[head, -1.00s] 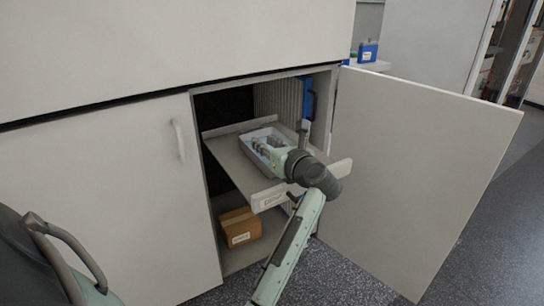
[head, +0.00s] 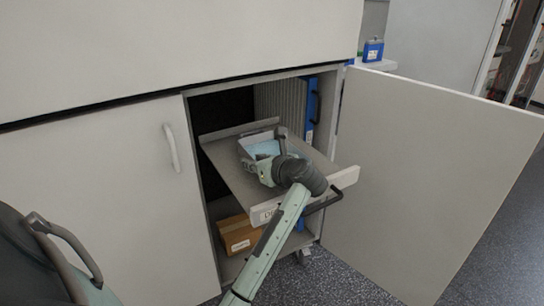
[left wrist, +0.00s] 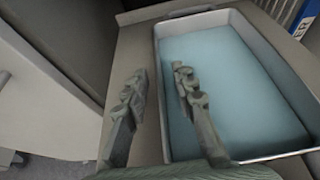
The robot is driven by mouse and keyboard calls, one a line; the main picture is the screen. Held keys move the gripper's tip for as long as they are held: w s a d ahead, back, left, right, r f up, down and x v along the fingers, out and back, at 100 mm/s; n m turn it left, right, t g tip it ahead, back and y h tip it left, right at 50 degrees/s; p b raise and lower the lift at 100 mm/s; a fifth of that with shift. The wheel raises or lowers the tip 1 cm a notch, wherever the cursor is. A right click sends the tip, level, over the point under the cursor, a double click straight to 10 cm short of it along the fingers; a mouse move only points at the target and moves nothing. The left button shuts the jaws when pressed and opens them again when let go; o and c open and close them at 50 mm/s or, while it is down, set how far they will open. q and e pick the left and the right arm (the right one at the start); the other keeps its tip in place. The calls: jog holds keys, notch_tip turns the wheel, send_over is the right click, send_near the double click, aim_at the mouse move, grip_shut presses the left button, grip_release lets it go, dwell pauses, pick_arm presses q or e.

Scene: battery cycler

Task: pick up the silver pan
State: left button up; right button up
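The silver pan (head: 262,148) is a shallow rectangular metal tray with a light blue inside. It lies on the pulled-out shelf (head: 225,160) of the open cabinet. In the left wrist view, the pan (left wrist: 235,85) fills the right side. My left gripper (left wrist: 158,92) is open, its two fingers apart. One finger shows left of the pan's left wall, the other over the pan's inside; whether either touches the pan I cannot tell. In the head view, my left gripper (head: 268,168) is at the pan's near side and hides part of it. My right gripper is not in view.
The open cabinet door (head: 420,170) stands to the right of the shelf. A cardboard box (head: 238,232) sits below the shelf. A blue binder (head: 309,105) stands behind it on the right. A dark handle (head: 325,203) is on the shelf's front. The left door (head: 100,200) is shut.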

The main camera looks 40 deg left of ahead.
pick_arm(q)
jog(key=shift+r, duration=0.1)
jog(key=shift+s+d, duration=0.1)
grip_shut()
jog(key=shift+r, duration=0.15)
dwell(0.3)
jog(key=shift+r, duration=4.85)
